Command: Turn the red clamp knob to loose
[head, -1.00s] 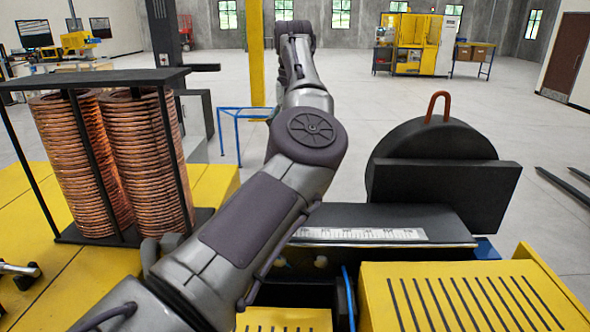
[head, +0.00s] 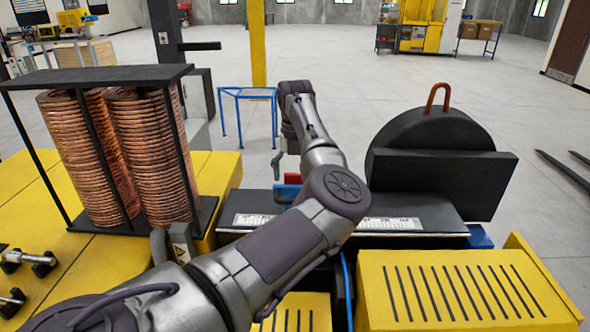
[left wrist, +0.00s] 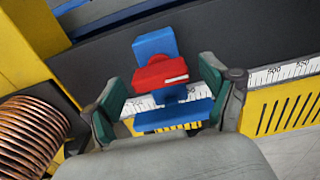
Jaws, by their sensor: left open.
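The red clamp knob (left wrist: 158,76) is a bar with a white mark at its right end, lying roughly level in the left wrist view. It sits on a blue clamp body (left wrist: 153,44) by a ruler strip (left wrist: 262,76). My left gripper (left wrist: 163,80) is open, its green-padded fingers to the left and right of the knob, with gaps visible on both sides. In the head view, the knob (head: 293,178) and blue clamp (head: 284,195) show partly behind my left arm; only part of the left gripper (head: 278,161) is visible. My right gripper is out of view.
Copper coils (head: 120,150) stand in a black rack (head: 130,76) at left. A black round-topped block (head: 432,150) with a copper hook stands at right. A yellow slotted cover (head: 455,290) is at the front right. Open floor lies behind.

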